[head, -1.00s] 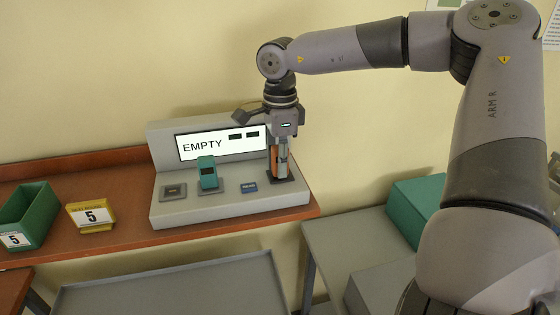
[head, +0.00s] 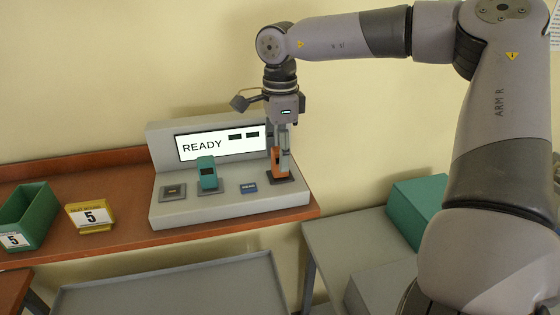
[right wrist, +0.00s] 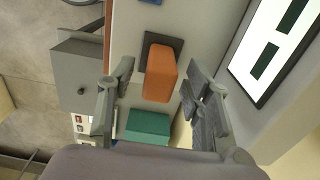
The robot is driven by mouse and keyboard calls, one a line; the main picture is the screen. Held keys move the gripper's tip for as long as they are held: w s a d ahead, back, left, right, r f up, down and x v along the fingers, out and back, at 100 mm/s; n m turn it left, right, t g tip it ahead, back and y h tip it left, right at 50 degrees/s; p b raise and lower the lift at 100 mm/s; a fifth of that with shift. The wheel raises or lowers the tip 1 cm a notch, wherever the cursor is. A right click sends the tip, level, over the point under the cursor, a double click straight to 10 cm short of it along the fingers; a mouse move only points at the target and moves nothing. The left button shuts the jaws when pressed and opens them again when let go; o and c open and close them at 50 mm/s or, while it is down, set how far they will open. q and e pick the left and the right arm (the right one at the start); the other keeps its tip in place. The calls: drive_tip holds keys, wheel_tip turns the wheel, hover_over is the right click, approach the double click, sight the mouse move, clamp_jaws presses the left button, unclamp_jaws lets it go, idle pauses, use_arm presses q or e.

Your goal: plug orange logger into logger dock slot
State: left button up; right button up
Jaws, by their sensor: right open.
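The orange logger (head: 277,163) stands upright in the slot at the right end of the grey logger dock (head: 230,209). It also shows in the right wrist view (right wrist: 160,74), seated on a dark square base. My right gripper (head: 284,151) is open just above the logger, its fingers partly hiding it. In the right wrist view my right gripper's fingers (right wrist: 158,92) stand apart on either side of the logger, with gaps showing. The dock's screen (head: 216,144) reads READY. My left gripper is not in view.
A teal logger (head: 207,172) stands in another dock slot. A dark slot (head: 173,191) and a blue label (head: 248,188) are beside it. A yellow sign marked 5 (head: 90,215) and a green bin (head: 28,218) stand left on the brown shelf (head: 150,239).

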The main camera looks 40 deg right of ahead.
wheel_tip(320, 180, up, 9)
drive_tip(key=shift+r, duration=0.15)
idle(0.6)
